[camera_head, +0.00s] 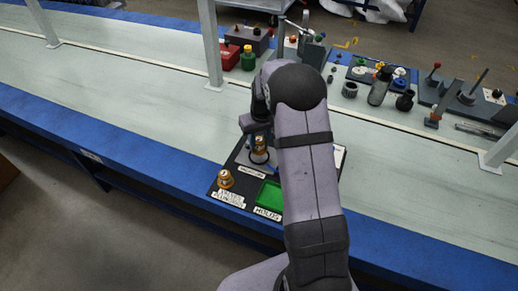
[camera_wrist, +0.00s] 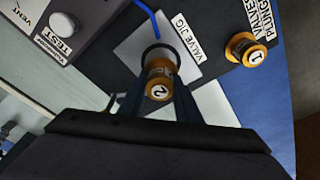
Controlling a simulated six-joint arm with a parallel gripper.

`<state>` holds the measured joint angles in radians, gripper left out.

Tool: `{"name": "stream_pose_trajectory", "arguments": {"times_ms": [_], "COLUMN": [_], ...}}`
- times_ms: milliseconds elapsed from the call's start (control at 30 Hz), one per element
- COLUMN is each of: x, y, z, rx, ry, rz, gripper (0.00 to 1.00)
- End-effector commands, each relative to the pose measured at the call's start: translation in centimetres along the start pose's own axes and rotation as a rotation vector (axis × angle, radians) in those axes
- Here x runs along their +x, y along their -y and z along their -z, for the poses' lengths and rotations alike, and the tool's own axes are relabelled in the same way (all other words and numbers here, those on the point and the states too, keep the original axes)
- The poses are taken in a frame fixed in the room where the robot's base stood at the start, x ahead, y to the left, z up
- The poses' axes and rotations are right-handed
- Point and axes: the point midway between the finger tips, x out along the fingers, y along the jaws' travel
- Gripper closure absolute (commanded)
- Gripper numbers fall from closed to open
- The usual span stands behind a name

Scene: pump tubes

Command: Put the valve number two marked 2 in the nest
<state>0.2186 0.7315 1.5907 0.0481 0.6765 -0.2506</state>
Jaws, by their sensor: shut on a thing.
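The valve marked 2 (camera_wrist: 158,88) is a brass-coloured cylinder with a white number disc on its end. My gripper (camera_wrist: 158,102) is shut on it, one dark finger on each side. In the wrist view the valve's far end overlaps the dark ring of the nest (camera_wrist: 151,48), on a grey plate labelled VALVE JIG. In the head view the valve (camera_head: 260,143) appears upright at the nest (camera_head: 259,157), below my gripper (camera_head: 257,135). I cannot tell whether its lower end is inside the ring or just above it.
The valve marked 1 (camera_wrist: 245,50) stands on the board to the right in the wrist view and at the board's front left in the head view (camera_head: 225,179). A green tray (camera_head: 270,196) lies near it. A panel with a TEST button (camera_wrist: 63,24) and a blue tube (camera_wrist: 147,18) are close by.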

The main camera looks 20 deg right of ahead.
Motion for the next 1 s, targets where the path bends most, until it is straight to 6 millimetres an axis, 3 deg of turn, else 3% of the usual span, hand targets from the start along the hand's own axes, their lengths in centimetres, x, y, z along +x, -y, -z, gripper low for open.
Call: {"name": "stream_pose_trajectory", "arguments": {"times_ms": [267, 567, 1000], "x": [0.7, 3.7, 4.2], "y": [0.0, 0.0, 0.0], "z": [0.0, -0.5, -0.5], "rx": [0.0, 0.0, 0.0], "ry": [-0.002, -0.002, -0.003], "rz": [0.0, -0.001, -0.001], "gripper": [1.0, 1.0, 1.0]}}
